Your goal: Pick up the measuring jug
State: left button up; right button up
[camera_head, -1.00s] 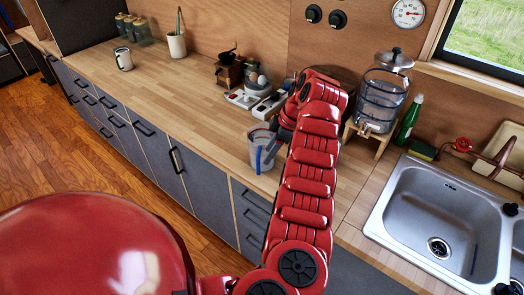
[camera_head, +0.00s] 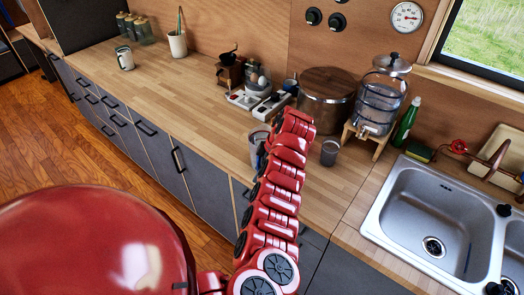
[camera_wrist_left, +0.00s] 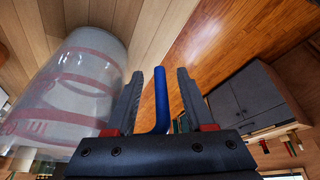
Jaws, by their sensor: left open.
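The measuring jug (camera_head: 254,140) stands on the wooden counter near its front edge, partly hidden behind my left arm in the head view. In the left wrist view the jug (camera_wrist_left: 68,95) is clear with red markings and fills the left side. Its blue handle (camera_wrist_left: 161,100) lies between the two fingers of my left gripper (camera_wrist_left: 159,76). The fingers are open, one on each side of the handle, and do not look closed on it. In the head view my left arm hides the fingers. My right gripper is not in view.
A dark cup (camera_head: 330,152) stands right of my left arm. A large pot (camera_head: 326,100) and a water dispenser (camera_head: 380,100) stand behind. A coffee grinder (camera_head: 229,70) is at the back. The sink (camera_head: 425,215) is at the right. The counter's left stretch is mostly clear.

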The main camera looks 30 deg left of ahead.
pick_arm(q)
grip_shut()
jog(key=shift+s+f, duration=0.1)
dwell(1.3)
